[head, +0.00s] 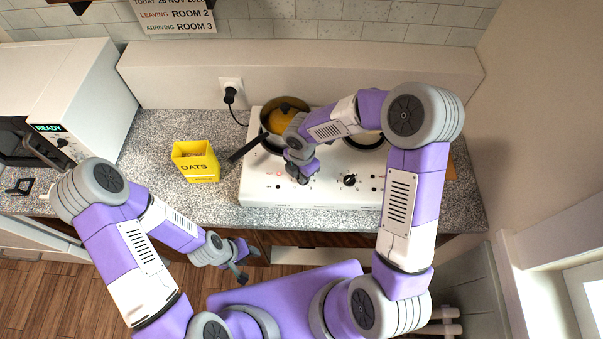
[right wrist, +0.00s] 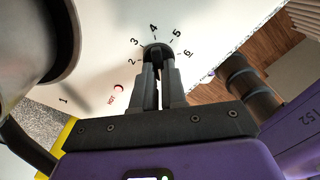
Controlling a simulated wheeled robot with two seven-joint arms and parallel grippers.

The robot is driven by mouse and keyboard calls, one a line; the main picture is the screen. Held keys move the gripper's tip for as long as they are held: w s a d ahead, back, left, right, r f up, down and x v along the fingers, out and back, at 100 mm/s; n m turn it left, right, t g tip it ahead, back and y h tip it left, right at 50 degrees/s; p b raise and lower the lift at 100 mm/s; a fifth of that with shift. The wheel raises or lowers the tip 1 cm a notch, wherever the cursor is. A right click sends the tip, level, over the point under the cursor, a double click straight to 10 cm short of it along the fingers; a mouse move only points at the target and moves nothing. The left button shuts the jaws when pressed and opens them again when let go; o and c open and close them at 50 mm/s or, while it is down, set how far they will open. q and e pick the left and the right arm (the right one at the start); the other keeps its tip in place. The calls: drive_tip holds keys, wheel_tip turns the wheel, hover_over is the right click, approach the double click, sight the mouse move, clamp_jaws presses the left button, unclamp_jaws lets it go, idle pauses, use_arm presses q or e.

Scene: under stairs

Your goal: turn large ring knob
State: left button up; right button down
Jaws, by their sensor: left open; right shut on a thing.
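A white two-ring hotplate (head: 262,190) stands on the counter. My right gripper (head: 299,178) is at the left knob on its front panel, reaching down from above. In the right wrist view, both fingers are shut on this black knob (right wrist: 157,51), with the numbers 2 to 6 showing around it. The fingers and wrist mostly hide the knob in the head view. A second black knob (head: 350,180) to the right is untouched. I cannot read which one belongs to the large ring. My left gripper (head: 245,267) is open and empty, low in front of the counter.
A dark pan (head: 268,142) with yellow food stands on the left ring, its handle (head: 243,150) pointing left. A yellow oats box (head: 196,163) is left of the hotplate. A microwave (head: 75,90) stands at far left. A wall closes the right side.

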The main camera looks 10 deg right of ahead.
drive_tip(key=c, duration=1.2)
unclamp_jaws()
wheel_tip(320, 180, up, 8)
drive_tip(key=shift+f, duration=0.2)
